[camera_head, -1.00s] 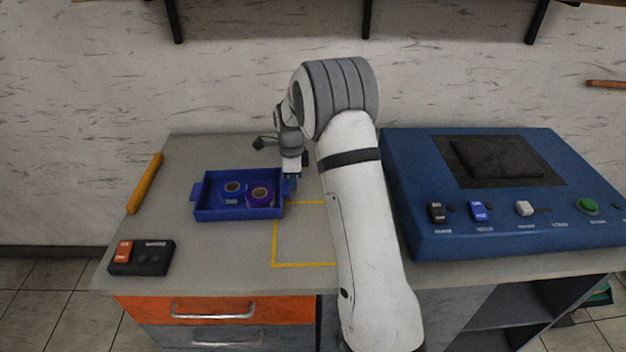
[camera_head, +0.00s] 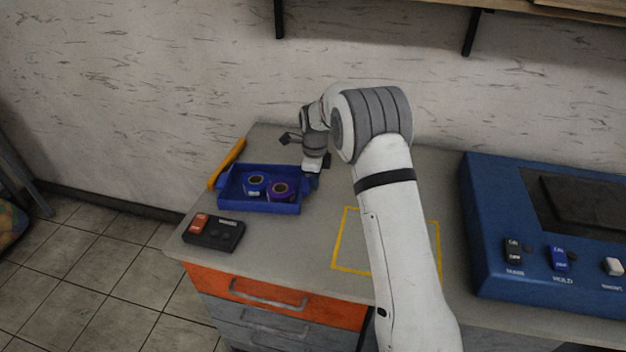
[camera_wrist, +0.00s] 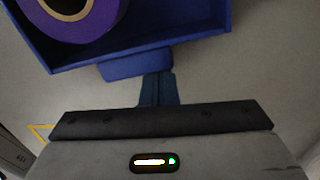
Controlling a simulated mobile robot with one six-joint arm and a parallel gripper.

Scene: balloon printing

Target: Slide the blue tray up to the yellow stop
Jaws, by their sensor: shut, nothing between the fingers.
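The blue tray (camera_head: 258,207) is on the grey counter, with its left end right beside the yellow stop (camera_head: 228,162), a slanted bar. I cannot tell whether they touch. The tray holds a blue roll (camera_head: 255,184) and a purple roll (camera_head: 280,191). My gripper (camera_head: 311,181) is shut and empty, down at the tray's right end. In the wrist view, the shut fingers (camera_wrist: 157,86) are at the tray's end tab (camera_wrist: 136,66), apparently against it. The purple roll (camera_wrist: 72,18) shows inside the tray there.
A black switch box (camera_head: 214,233) with a red switch is in front of the tray, near the counter edge. A yellow taped outline (camera_head: 346,238) lies to the right, partly behind my arm. A large blue machine (camera_head: 486,240) stands farther right.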

